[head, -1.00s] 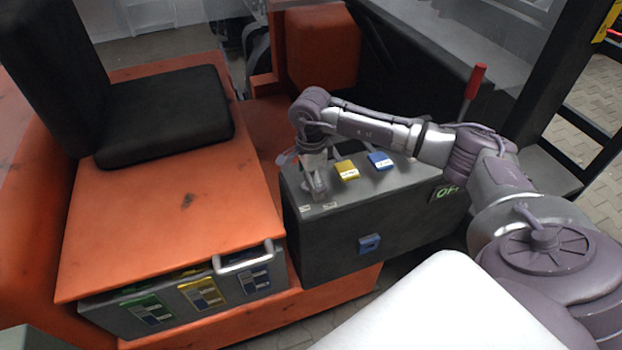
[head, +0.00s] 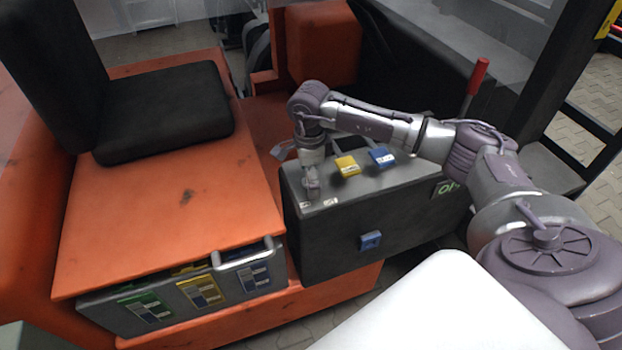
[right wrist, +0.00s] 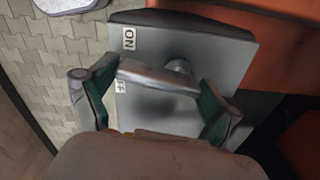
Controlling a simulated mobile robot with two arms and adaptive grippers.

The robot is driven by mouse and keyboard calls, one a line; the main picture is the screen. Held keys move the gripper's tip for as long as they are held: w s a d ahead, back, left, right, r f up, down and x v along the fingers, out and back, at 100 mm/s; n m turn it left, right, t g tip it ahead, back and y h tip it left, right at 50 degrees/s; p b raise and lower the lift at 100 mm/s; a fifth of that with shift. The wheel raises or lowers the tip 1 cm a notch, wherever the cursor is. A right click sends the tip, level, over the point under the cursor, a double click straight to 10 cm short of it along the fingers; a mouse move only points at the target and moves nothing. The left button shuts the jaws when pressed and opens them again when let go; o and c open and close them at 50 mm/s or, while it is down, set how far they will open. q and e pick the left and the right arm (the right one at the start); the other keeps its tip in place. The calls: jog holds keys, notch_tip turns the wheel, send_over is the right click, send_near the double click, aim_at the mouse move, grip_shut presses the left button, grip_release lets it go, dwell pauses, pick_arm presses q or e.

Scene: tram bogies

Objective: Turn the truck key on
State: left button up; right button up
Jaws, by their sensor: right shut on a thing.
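The truck key shows in the right wrist view as a silver bar (right wrist: 158,77) on the grey top of the console. A white ON label (right wrist: 129,38) and a partly covered label ending in FF (right wrist: 120,86) lie on the left of that top. My right gripper (right wrist: 160,88) is shut on the key, one finger at each end of the bar. In the head view my right gripper (head: 311,190) points down at the left end of the dark console (head: 330,235), and the key is hidden there. My left gripper is out of view.
The console carries a yellow block (head: 346,166), a blue block (head: 381,157) and a green-lettered display (head: 446,189), cut off by my arm. A red-handled lever (head: 477,78) stands behind. An orange seat base (head: 170,215) with a black seat (head: 165,113) is at left.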

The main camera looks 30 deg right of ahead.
jog(key=m+b, duration=0.2)
jog(key=m, duration=0.3)
jog(key=shift+w+a+b, duration=0.35)
jog(key=shift+a+b, duration=0.05)
jog(key=shift+w+a+m+b, duration=0.15)
jog(key=shift+m+b, duration=0.25)
jog(key=shift+m, duration=0.8)
jog(key=shift+w+a+m+b, duration=0.1)
jog(key=shift+w+m+b, duration=0.25)
jog(key=shift+m, duration=0.85)
jog(key=shift+s+r, duration=0.1)
jog(key=o, duration=0.9)
notch_tip(320, 180, up, 12)
